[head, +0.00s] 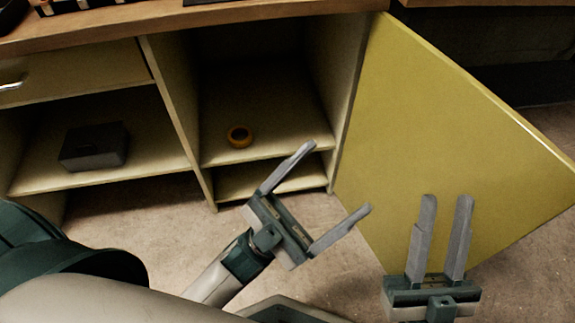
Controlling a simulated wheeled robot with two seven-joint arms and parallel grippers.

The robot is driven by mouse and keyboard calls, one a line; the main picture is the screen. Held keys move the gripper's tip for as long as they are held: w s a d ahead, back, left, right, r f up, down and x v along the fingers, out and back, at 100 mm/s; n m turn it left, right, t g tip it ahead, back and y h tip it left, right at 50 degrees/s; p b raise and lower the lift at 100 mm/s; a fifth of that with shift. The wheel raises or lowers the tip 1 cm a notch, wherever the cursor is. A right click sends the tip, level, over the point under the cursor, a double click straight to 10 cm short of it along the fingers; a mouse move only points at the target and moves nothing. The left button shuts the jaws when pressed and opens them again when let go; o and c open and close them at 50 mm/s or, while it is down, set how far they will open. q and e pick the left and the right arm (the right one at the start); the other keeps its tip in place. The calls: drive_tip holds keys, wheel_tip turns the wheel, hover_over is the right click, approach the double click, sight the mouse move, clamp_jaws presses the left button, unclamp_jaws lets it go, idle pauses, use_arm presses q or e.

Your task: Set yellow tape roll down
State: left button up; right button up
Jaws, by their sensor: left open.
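My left gripper (339,182) is open and empty. My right gripper (448,200) is in front of the open cabinet door. Its two fingers stand parallel with a gap between them, and nothing shows in that gap.
The yellow cabinet door (440,130) stands open on the right. A dark box (93,147) sits on the left shelf, below a drawer (70,75). A wooden worktop (180,22) runs above. The floor (140,215) in front is partly clear.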

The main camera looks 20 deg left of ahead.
use_arm(q)
drive_tip(key=a+n+t+y, duration=0.2)
drive_tip(key=n+t+y, duration=0.1)
drive_tip(key=n+y, duration=0.1)
drive_tip(key=a+r+n+t+y, duration=0.1)
drive_tip(key=n+t+y, duration=0.1)
drive_tip(key=n+y, duration=0.3)
drive_tip(key=a+n+t+y, duration=0.2)
drive_tip(key=n+t+y, duration=0.1)
drive_tip(key=n+y, duration=0.1)
drive_tip(key=shift+a+r+n+t, duration=0.2)
drive_tip(key=shift+a+n+t, duration=0.1)
drive_tip(key=shift+a, duration=0.05)
